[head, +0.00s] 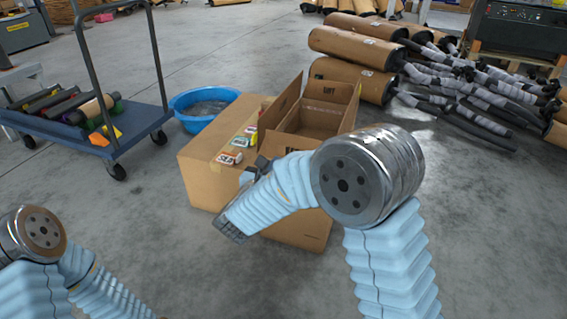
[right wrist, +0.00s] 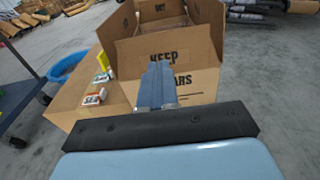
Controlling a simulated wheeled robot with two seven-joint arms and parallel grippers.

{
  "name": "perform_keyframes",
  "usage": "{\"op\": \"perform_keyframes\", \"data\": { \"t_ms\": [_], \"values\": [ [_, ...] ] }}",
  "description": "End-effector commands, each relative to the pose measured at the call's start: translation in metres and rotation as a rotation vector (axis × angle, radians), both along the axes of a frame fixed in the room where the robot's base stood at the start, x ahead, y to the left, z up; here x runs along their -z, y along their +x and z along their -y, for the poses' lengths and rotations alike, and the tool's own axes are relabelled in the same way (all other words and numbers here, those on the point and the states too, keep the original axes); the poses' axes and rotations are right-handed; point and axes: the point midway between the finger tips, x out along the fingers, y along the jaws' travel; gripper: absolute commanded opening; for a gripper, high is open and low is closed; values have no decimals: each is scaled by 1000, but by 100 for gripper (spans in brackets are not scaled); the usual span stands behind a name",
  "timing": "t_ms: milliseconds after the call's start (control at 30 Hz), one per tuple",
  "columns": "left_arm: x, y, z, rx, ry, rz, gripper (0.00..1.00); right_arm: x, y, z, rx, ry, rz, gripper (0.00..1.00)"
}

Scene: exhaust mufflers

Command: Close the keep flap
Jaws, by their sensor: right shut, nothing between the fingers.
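The keep flap (right wrist: 200,47) is the near flap of an open cardboard box (right wrist: 205,85). It bears the word KEEP and stands raised, not folded over the opening; its exact tilt is unclear. In the head view the flap (head: 279,146) is partly hidden by my right arm. The far flap (head: 328,89) and the side flaps (head: 286,100) also stand up, and the box interior is visible. My right gripper (right wrist: 157,70) is shut and empty in front of the flap; contact is unclear. It also shows in the head view (head: 262,163). My left gripper is out of view.
A closed carton (head: 203,175) with small boxes (head: 230,157) on top stands against the left of the open box. A blue tub (head: 182,103) and a cart (head: 75,135) stand further left. Mufflers (head: 345,75) lie behind right.

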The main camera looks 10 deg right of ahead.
Motion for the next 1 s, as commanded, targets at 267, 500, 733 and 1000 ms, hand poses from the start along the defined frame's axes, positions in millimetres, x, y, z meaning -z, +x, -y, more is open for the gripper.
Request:
{"op": "perform_keyframes", "data": {
  "t_ms": [267, 500, 733, 1000],
  "values": [
    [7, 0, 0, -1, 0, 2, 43, 8, 44, 33, 7, 3, -4, 0],
    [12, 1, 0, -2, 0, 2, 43, 12, 84, 59, 6, 4, -5, 0],
    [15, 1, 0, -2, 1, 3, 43, 14, 104, 72, 4, 4, -6, 0],
    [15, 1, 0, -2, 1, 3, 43, 13, 107, 74, 3, 3, -7, 0]
  ]
}}
